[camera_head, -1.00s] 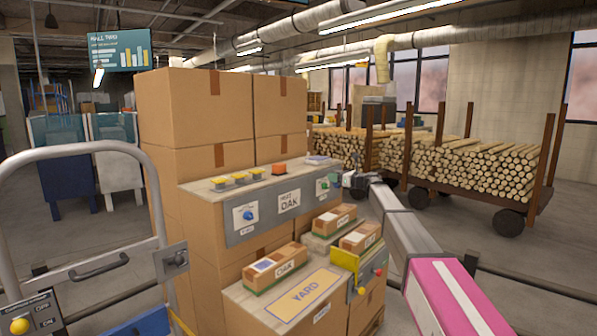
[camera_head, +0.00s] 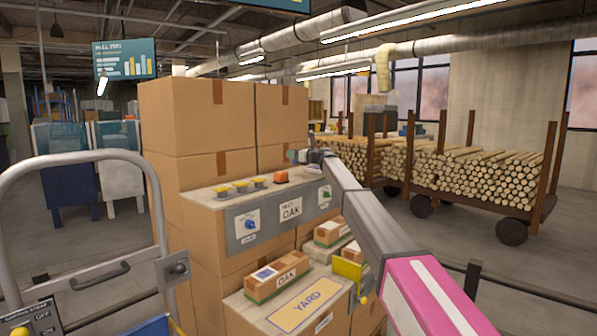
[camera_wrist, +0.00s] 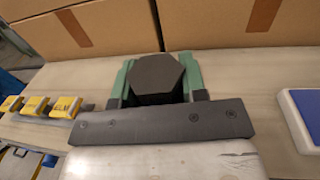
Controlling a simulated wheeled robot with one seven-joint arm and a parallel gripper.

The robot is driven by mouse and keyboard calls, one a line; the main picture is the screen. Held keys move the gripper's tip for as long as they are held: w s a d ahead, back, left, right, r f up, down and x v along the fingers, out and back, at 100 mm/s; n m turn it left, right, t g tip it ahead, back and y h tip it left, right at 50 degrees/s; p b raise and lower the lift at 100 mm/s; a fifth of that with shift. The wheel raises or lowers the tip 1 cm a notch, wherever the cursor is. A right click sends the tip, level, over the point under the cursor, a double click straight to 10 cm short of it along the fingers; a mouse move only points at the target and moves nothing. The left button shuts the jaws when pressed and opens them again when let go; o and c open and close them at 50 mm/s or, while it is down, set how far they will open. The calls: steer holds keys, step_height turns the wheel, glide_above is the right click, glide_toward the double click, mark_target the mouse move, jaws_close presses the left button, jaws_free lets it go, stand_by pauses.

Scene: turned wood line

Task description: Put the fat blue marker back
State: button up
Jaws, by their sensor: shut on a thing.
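My gripper (camera_head: 300,156) is above the right part of the upper counter. In the wrist view its green fingers (camera_wrist: 158,82) are closed on a dark hexagonal block (camera_wrist: 158,76), which fills the space between them. I see only its dark end and sides; I cannot tell whether this is the fat blue marker. No other marker shows plainly. The wooden counter top (camera_head: 205,195) carries several yellow-topped pieces (camera_head: 240,187) in a row and an orange block (camera_head: 281,176). In the wrist view the yellow pieces (camera_wrist: 35,106) lie to the left.
Stacked cartons (camera_head: 190,115) stand behind the counter. A white and blue flat item (camera_wrist: 302,115) lies right of my gripper. Below are a YARD sign (camera_head: 296,306), small OAK boxes (camera_head: 277,279) and a yellow bracket (camera_head: 349,269). A grey rail frame (camera_head: 80,157) stands left.

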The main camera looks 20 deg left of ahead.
steer(key=w+f, duration=0.1)
steer(key=w, duration=0.1)
steer(key=w+f, duration=0.1)
steer(key=w, duration=0.1)
steer(key=w+f, duration=0.1)
steer(key=w, duration=0.1)
steer(key=shift+f, duration=0.25)
steer(key=shift+w+f, duration=0.3)
steer(key=shift+w, duration=0.05)
steer(key=shift+d+f, duration=0.1)
steer(key=shift+f, duration=1.85)
steer(key=o, duration=1)
steer(key=shift+f, duration=0.1)
steer(key=v, duration=1.2)
